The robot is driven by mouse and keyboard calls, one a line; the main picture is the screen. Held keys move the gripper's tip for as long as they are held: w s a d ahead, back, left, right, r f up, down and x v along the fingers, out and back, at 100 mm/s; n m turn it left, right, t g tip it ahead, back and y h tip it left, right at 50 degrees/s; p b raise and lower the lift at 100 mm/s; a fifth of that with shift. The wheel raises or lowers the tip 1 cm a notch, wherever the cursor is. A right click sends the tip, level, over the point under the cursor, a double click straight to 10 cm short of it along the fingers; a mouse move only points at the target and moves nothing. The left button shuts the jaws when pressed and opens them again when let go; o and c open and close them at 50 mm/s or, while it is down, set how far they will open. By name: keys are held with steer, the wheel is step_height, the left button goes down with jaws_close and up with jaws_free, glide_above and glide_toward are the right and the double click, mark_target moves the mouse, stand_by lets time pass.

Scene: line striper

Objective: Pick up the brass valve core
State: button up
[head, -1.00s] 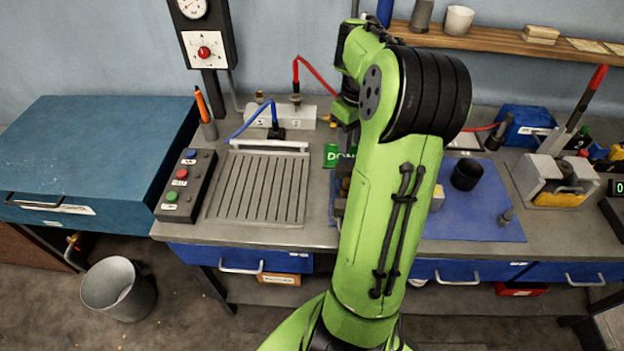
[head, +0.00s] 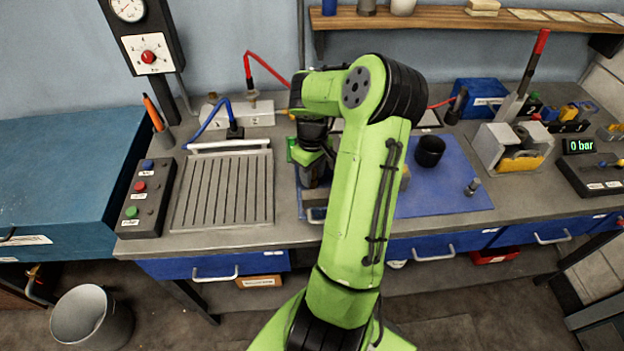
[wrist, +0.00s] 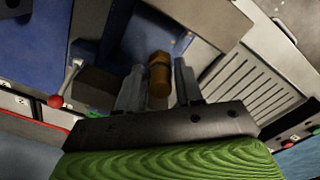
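The brass valve core (wrist: 158,76) shows in the wrist view as a small golden-brown cylinder, between the two fingers of my gripper (wrist: 158,68). The fingers stand apart, with a visible gap on each side of it. I cannot tell how far below the fingertips it lies. The valve core is hidden there behind my gripper and arm.
A dark block (wrist: 100,88) and a lever with a red knob (wrist: 55,101) are close by in the wrist view. A grooved tray (head: 222,195) lies left of my gripper. A black cup (head: 430,150) and small grey part (head: 472,186) stand on the mat.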

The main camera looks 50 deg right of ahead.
jaws_close()
